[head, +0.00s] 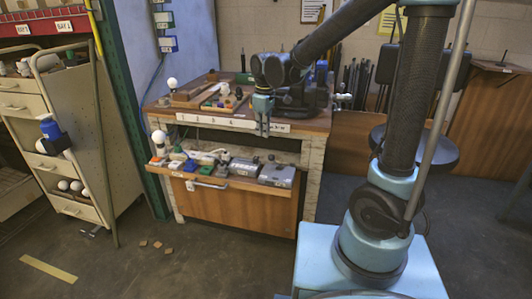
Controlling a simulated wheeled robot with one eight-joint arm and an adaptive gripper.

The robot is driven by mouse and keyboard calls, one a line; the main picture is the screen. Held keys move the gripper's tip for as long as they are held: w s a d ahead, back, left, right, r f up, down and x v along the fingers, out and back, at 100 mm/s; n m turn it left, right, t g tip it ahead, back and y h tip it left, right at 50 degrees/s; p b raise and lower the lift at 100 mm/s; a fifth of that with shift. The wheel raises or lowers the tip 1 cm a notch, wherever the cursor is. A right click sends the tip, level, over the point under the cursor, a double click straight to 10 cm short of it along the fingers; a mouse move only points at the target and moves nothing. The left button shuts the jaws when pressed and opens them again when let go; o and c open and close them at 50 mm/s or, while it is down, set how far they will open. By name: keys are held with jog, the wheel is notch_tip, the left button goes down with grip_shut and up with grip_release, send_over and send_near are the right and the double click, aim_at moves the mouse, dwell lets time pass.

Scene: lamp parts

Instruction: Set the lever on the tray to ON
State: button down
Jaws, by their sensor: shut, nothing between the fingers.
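The tray (230,183) is a wooden pull-out shelf at the front of the workbench, crowded with small parts. At its right end sits a grey box (278,177) with a dark knob (271,158) standing up on it; this looks like the lever. Its ON and OFF marks are too small to read, so I cannot tell its setting. Another small grey device (222,169) with a dark top stands left of it. My gripper (263,132) points down, shut and empty, in front of the bench edge. It appears above the grey box, apart from the knob.
The workbench (318,122) behind holds a bulb (172,83) and small trays of parts. A white bulb (158,138) stands at the tray's left end. A cream cart (75,130) is at the left. The floor in front is mostly clear, with a few small brown scraps.

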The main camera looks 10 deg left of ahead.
aim_at(274, 162)
jog(key=shift+f, duration=0.15)
jog(key=shift+w+a+f, duration=0.15)
jog(key=shift+f, duration=2.3)
jog(key=shift+w+a+f, duration=0.15)
jog(key=shift+f, duration=2.3)
jog(key=shift+d, duration=0.4)
jog(key=shift+a, duration=0.35)
jog(key=shift+s+r, duration=0.15)
jog(key=shift+d+r+y, duration=0.1)
jog(key=shift+d+y, duration=0.1)
jog(key=shift+y, duration=0.2)
